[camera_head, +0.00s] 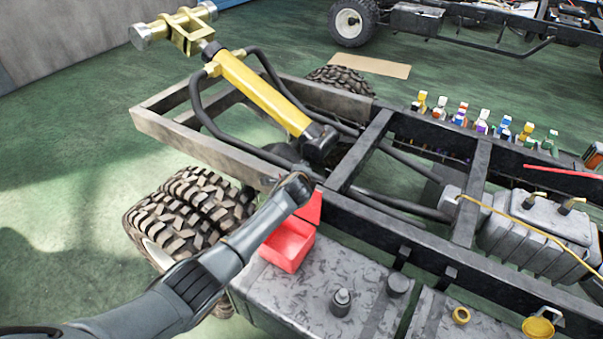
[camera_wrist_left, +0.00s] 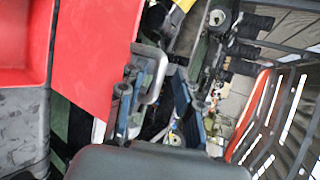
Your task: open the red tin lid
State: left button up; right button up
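The red tin (camera_head: 287,246) sits on the grey tank at the middle of the head view. Its inside shows, and its red lid (camera_head: 312,207) stands raised at the back edge. In the left wrist view the tin (camera_wrist_left: 25,40) is at the left edge and the lid (camera_wrist_left: 97,50) is a broad red panel beside it. A grey metal loop (camera_wrist_left: 152,72) is at the lid's right edge. My left gripper (camera_wrist_left: 155,108) has its fingers apart, with the loop between them near the left finger; I cannot tell whether they touch. In the head view my left arm hides its fingers. My right gripper is not in view.
The black chassis frame (camera_head: 358,150) and a yellow cylinder (camera_head: 262,92) are close behind the gripper. Tyres (camera_head: 190,212) stand at left. The grey tank (camera_head: 318,305) has caps on top. Several bottles (camera_head: 463,114) line the far rail. Open green floor is at left.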

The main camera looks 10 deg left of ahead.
pick_arm(q)
jog(key=shift+f, duration=0.1)
jog(key=v, duration=1.2)
